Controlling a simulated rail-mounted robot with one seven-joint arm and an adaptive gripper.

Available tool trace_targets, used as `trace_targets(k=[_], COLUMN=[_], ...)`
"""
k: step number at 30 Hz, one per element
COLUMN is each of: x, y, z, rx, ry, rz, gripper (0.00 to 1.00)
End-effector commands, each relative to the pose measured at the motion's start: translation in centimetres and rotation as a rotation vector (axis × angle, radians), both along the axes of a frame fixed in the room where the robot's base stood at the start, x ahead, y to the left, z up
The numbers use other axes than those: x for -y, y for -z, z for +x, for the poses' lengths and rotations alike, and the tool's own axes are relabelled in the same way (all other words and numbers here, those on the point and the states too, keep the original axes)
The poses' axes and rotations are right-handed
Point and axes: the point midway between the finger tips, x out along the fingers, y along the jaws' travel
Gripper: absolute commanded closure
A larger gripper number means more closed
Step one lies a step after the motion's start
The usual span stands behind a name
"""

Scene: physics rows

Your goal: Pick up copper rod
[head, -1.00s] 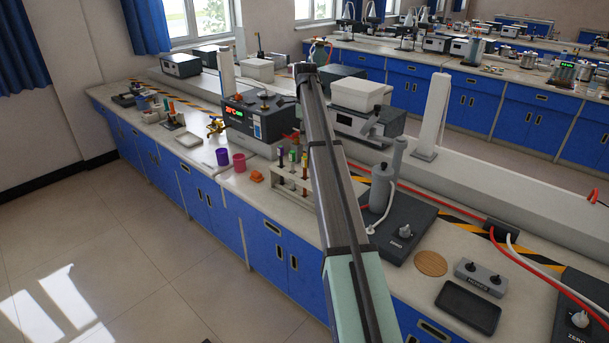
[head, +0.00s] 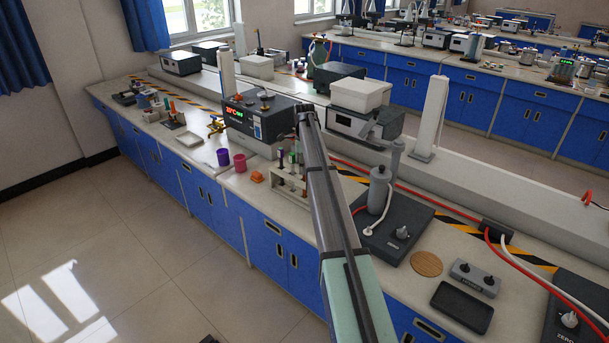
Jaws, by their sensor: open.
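I cannot pick out the copper rod for sure. A pale rack (head: 288,189) with several upright slim tubes or rods stands on the near bench, just left of my arm, which hides its right side. A smaller stand (head: 174,122) with a thin orange upright piece (head: 172,106) is farther back on the left; it is too small to tell whether that is the rod. My arm rises through the middle of the head view. My gripper itself does not show.
A dark instrument (head: 254,115) stands behind. Right of my arm are a stirrer plate (head: 408,240), cork disc (head: 427,264) and black tray (head: 462,306).

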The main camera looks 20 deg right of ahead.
Motion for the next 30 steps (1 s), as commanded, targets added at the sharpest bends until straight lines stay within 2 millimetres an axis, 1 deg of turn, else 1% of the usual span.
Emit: trace_targets(k=[3,5,12,13,14,15,16,17,30], x=[0.0,0.0,0.0,0.0,0.0,0.0,0.0,0.0,0.0], y=[1.4,1.9,2.2,2.2,2.2,2.2,2.2,2.2,1.9], z=[0.0,0.0,0.0,0.0,0.0,0.0,0.0,0.0,0.0], rx=[-0.001,-0.001,0.001,0.001,0.001,0.001,0.001,0.001,0.001], ry=[0.0,0.0,0.0,0.0,0.0,0.0,0.0,0.0,0.0], rz=[0.001,0.001,-0.001,-0.001,-0.001,-0.001,-0.001,-0.001,0.0], gripper=[0.54,0.54,0.54,0.61,0.72,0.86,0.97,1.0,1.0])
